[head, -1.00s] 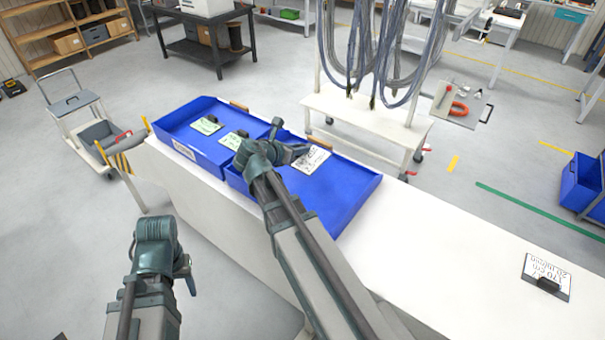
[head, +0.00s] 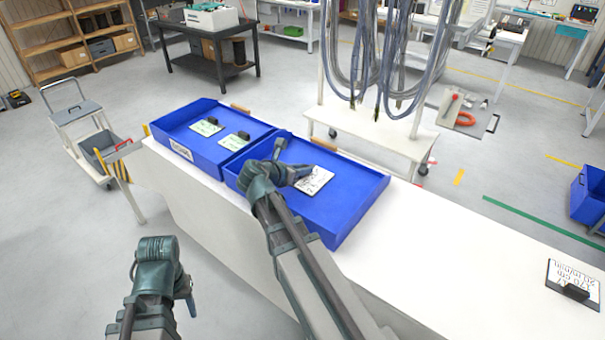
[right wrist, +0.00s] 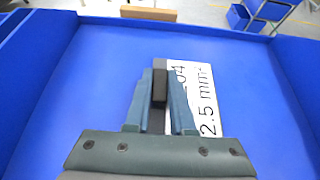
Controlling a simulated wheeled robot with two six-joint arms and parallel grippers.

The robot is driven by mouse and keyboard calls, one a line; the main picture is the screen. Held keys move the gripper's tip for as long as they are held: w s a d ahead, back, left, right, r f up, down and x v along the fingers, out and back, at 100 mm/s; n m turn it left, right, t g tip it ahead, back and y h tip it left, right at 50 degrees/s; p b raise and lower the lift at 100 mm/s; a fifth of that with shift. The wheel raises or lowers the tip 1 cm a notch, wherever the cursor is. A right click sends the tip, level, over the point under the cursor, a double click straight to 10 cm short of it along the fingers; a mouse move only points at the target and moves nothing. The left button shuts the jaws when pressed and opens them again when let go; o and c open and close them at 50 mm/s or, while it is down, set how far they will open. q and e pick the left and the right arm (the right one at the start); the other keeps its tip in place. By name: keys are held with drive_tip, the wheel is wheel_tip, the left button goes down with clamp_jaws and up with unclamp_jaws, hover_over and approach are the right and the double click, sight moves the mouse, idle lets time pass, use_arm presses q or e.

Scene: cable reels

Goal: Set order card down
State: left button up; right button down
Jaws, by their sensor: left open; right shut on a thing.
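The order card (head: 314,180) is white with dark print and a dark grip block. It is in the right-hand blue tray (head: 352,205), lying roughly flat at or just above the floor; I cannot tell if it touches. My right gripper (head: 298,172) is shut on the card's block. The right wrist view shows the fingers (right wrist: 160,90) on both sides of the block, with the card (right wrist: 207,100) reaching out to the right, reading "2.5 mm". My left gripper (head: 188,305) is open and empty, low at the left, away from the table.
The left blue tray (head: 182,152) holds two cards (head: 206,127) (head: 235,140). Another card (head: 573,284) lies at the right of the white table (head: 455,262), with clear surface between. A white cart with hanging cables (head: 375,133) stands behind the trays.

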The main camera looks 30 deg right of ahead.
drive_tip(key=shift+f, duration=0.15)
drive_tip(key=c, duration=0.8)
unclamp_jaws()
drive_tip(key=shift+o, duration=0.2)
drive_tip(key=shift+r, duration=0.4)
drive_tip(key=p+v, duration=0.5)
drive_tip(key=v, duration=0.5)
drive_tip(key=shift+s+a, duration=0.15)
drive_tip(key=shift+a, duration=0.1)
drive_tip(key=shift+s+a+r+p, duration=0.3)
drive_tip(key=shift+a+p, duration=0.1)
drive_tip(key=shift+a, duration=0.2)
